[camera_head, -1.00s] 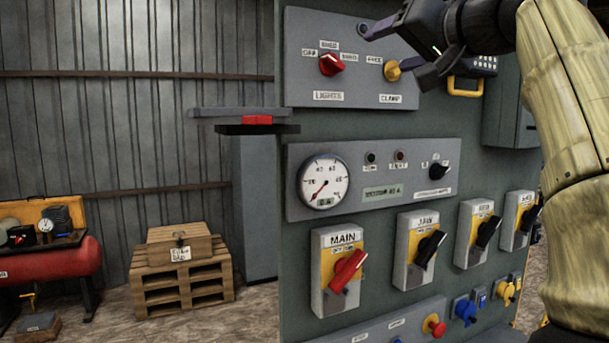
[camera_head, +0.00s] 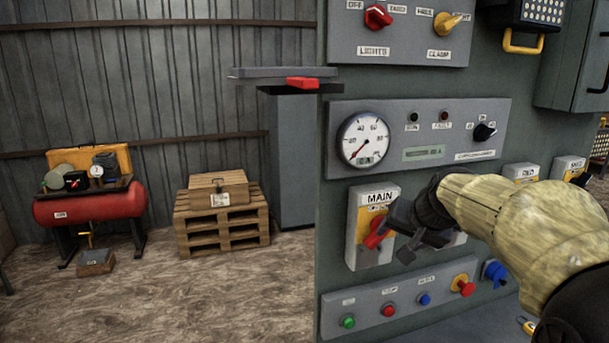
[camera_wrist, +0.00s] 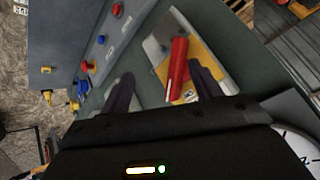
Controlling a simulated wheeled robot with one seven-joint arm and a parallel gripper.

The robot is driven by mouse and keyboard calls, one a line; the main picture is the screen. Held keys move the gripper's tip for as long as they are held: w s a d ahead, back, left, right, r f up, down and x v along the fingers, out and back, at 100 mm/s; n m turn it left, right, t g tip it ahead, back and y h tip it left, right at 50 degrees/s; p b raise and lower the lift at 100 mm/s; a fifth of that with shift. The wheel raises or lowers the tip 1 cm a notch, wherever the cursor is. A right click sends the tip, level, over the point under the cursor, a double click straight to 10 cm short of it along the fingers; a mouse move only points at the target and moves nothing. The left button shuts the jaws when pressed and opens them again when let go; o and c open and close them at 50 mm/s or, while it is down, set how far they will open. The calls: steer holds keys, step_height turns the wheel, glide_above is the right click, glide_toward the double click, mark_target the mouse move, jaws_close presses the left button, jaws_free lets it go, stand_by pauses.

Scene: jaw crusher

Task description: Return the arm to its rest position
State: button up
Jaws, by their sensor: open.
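My arm, in a pale yellow sleeve, reaches in from the right of the head view. My gripper (camera_head: 398,232) is in front of the control panel, overlapping the MAIN switch (camera_head: 362,248) with its red handle (camera_head: 376,232). In the wrist view my gripper (camera_wrist: 165,82) is open, its two dark fingers spread apart. The red handle (camera_wrist: 177,68) shows between them in the picture, with nothing visibly gripped. I cannot tell whether a finger touches it. My arm hides much of the switch to the right of MAIN.
The upper panel has a red LIGHTS knob (camera_head: 378,17) and yellow CLAMP knob (camera_head: 448,24). A gauge (camera_head: 363,139) sits above MAIN, and a button strip (camera_head: 405,304) below. A shelf with a red block (camera_head: 302,83) juts left.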

steer(key=s+a+f+n+g+p, duration=0.1)
steer(key=s+a+f+n+g, duration=0.1)
steer(key=s+f, duration=0.8)
steer(key=s+a+f+n+g+h+p, duration=0.1)
steer(key=s+a+f+n+g, duration=0.1)
steer(key=s+f, duration=0.8)
steer(key=shift+a+f+g, duration=0.2)
steer(key=shift+f+g, duration=0.55)
steer(key=shift+g, duration=0.15)
steer(key=shift+w, duration=0.1)
